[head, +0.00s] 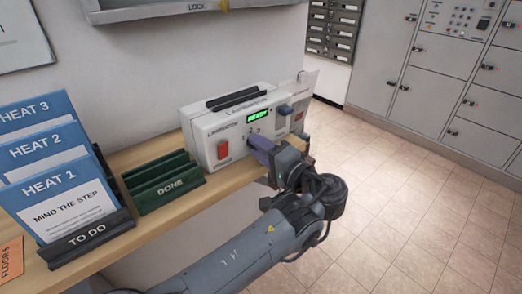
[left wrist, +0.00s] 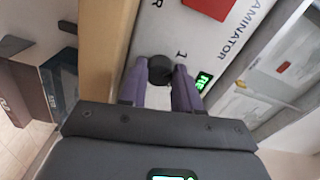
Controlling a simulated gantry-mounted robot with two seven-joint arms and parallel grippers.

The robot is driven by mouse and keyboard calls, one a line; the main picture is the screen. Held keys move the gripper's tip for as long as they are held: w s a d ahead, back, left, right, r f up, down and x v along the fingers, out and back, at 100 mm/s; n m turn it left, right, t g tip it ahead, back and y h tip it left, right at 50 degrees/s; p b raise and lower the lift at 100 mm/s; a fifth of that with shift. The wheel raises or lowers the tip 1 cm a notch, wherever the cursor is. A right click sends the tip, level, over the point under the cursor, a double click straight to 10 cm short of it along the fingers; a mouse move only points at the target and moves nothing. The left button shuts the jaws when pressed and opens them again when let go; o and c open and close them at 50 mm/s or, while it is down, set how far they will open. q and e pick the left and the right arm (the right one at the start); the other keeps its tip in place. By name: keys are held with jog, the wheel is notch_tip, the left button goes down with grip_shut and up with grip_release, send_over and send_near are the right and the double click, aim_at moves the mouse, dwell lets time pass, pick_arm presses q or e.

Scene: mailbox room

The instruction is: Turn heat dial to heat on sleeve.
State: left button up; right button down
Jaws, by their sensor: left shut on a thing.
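The white laminator (head: 212,149) stands on the wooden shelf, with a red power switch (head: 223,150) and a green display (head: 257,116) that seems to read READY. My left gripper (head: 261,147) is at its front panel and hides the heat dial in the head view. In the left wrist view, the purple fingers are shut on the round black heat dial (left wrist: 160,69), one on each side. A "1" is printed beside the dial; I cannot make out its pointer. The front blue sleeve (head: 66,205) reads HEAT 1 and MIND THE STEP. My right gripper is not in view.
Sleeves marked HEAT 2 (head: 40,143) and HEAT 3 (head: 30,112) stand behind HEAT 1 in the dark TO DO rack (head: 87,240). The green DONE rack (head: 168,187) is empty. Grey lockers (head: 385,60) stand across the open tiled floor (head: 400,210).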

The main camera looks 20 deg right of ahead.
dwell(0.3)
pick_arm(q)
jog(key=o, duration=1)
jog(key=shift+o, duration=0.2)
